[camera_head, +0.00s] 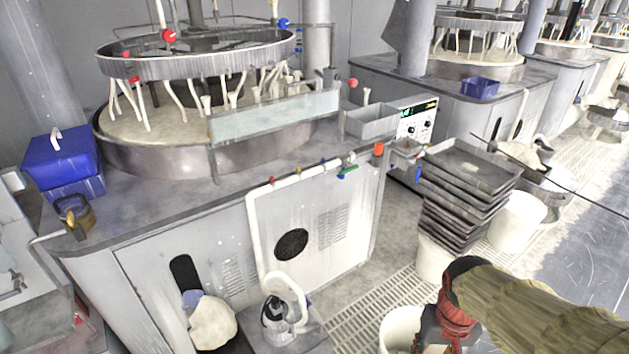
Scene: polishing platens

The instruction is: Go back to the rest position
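My arm, in a khaki sleeve, comes in from the right edge of the head view and ends at the lower right. My gripper (441,331) is dark with red parts and points down toward the bottom edge. It hangs over or in front of a white bucket (396,322) on the floor; I cannot tell which. Its fingertips are not clear, so I cannot see whether it is open, shut or holding anything.
A polishing machine (150,205) with a round platen fills the left and middle. A stack of dark trays (468,190) stands behind my arm, with a white bucket (515,222) beside it. A blue box (62,160) sits at the left. Floor grating (375,300) shows between.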

